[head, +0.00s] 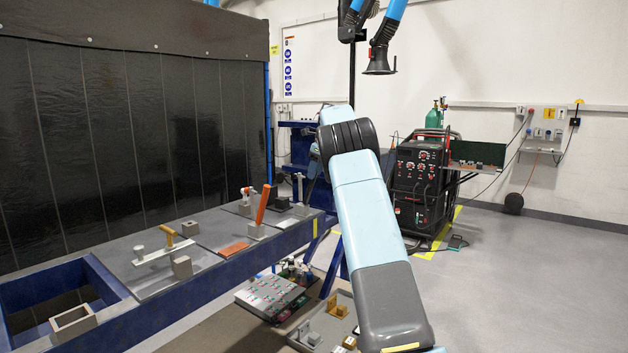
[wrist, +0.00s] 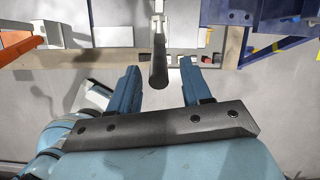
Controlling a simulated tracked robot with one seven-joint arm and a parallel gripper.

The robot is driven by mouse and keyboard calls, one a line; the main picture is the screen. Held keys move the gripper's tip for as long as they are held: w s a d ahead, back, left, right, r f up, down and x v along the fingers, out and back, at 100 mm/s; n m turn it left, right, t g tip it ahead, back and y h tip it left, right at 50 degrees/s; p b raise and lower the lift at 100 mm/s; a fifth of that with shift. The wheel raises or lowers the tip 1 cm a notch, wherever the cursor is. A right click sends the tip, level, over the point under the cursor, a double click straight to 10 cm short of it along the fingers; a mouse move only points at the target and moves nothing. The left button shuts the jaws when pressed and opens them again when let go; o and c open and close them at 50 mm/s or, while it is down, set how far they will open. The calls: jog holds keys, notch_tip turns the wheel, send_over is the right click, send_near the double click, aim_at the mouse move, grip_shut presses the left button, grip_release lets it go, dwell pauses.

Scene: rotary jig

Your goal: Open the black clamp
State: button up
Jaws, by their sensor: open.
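In the wrist view the clamp's dark handle (wrist: 158,62) points toward the camera, with a pale metal stem above it in the picture. My gripper (wrist: 158,70) is open, its two blue fingers on either side of the handle's near end, with visible gaps on both sides. No contact is visible. In the head view, an upright pale lever by a dark block (head: 282,203) stands near the far end of the bench; I cannot tell if it is the same clamp. My arm covers part of that area, and my fingers cannot be made out there.
The blue-framed bench (head: 215,265) also carries an orange-handled clamp (head: 264,204) and a yellow-handled clamp (head: 172,236). An orange part (wrist: 20,45) shows at the wrist view's left. Trays of parts (head: 270,296) lie below the bench.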

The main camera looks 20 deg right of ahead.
jog(key=v, duration=0.9)
jog(key=shift+r, duration=0.15)
